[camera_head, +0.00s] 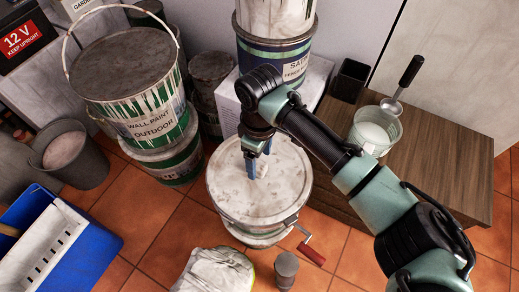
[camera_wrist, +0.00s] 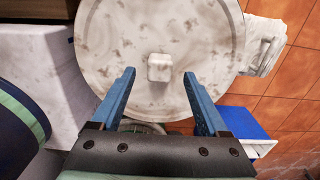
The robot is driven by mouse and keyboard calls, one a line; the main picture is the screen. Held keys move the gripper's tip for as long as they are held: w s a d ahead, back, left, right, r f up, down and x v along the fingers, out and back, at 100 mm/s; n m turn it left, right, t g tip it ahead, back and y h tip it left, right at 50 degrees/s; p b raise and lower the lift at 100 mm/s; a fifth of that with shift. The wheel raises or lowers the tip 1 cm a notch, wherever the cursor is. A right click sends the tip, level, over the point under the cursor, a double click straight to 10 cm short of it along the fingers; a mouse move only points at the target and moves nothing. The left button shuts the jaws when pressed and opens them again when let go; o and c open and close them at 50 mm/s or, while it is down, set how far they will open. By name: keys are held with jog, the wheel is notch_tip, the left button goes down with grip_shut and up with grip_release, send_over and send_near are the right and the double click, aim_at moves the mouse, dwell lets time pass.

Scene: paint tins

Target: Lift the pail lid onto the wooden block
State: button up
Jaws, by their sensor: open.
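The pail lid (camera_head: 285,185) is a round, off-white, smudged disc lying flat on top of a pail at the centre of the head view. A small pale square knob stands at its middle. The lid (camera_wrist: 105,40) and knob (camera_wrist: 159,67) also show in the wrist view. My gripper (camera_head: 259,168), with blue fingers, is over the middle of the lid. It is open and empty; in the wrist view the knob appears between the two fingertips (camera_wrist: 159,75). I cannot tell whether they touch the lid. The brown wooden block (camera_head: 450,155) stands at the right; its top is partly hidden by my arm.
Stacked paint tins (camera_head: 130,85) are at the left, another tin (camera_head: 275,55) behind.

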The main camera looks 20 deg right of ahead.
aim_at(259, 165)
jog(key=shift+f+b, duration=0.55)
jog(key=shift+f, duration=1.1)
grip_shut()
